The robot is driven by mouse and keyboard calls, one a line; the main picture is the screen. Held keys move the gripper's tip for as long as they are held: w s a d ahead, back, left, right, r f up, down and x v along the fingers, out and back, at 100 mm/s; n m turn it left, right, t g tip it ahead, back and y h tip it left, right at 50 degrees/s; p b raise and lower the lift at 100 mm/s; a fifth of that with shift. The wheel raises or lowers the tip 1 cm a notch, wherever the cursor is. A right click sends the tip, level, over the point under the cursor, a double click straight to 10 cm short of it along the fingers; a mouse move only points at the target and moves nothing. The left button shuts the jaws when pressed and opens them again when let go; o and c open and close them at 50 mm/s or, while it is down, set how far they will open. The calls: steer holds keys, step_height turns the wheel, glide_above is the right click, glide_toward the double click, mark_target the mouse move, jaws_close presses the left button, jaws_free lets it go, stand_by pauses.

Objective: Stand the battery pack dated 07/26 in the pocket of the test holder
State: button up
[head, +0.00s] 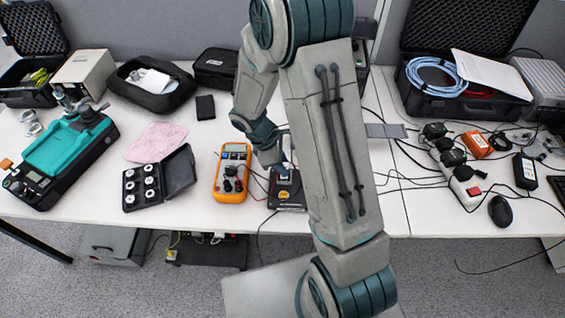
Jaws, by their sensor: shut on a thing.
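My gripper (283,168) points down, left of my arm's large links, over a small dark box-shaped unit (288,196) with a yellow mark on its front. This unit looks like the test holder, near the table's front edge. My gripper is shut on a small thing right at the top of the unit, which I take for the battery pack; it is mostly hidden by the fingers. I cannot tell whether it is in the pocket or just above it. No 07/26 date is readable. A small black block (205,107) lies farther back, unlabelled as far as I see.
An orange multimeter (232,173) stands close left of the unit, with leads nearby. Farther left are an open black case of round weights (140,187), a pink cloth (156,142) and a teal-topped instrument (62,150). Cables and a power strip (465,185) crowd the right.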

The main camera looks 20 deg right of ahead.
steer(key=shift+f+b, duration=0.4)
steer(key=shift+f, duration=0.15)
steer(key=o, duration=1.5)
steer(key=shift+r, duration=0.1)
steer(key=shift+r+p, duration=3.2)
steer(key=shift+r, duration=0.75)
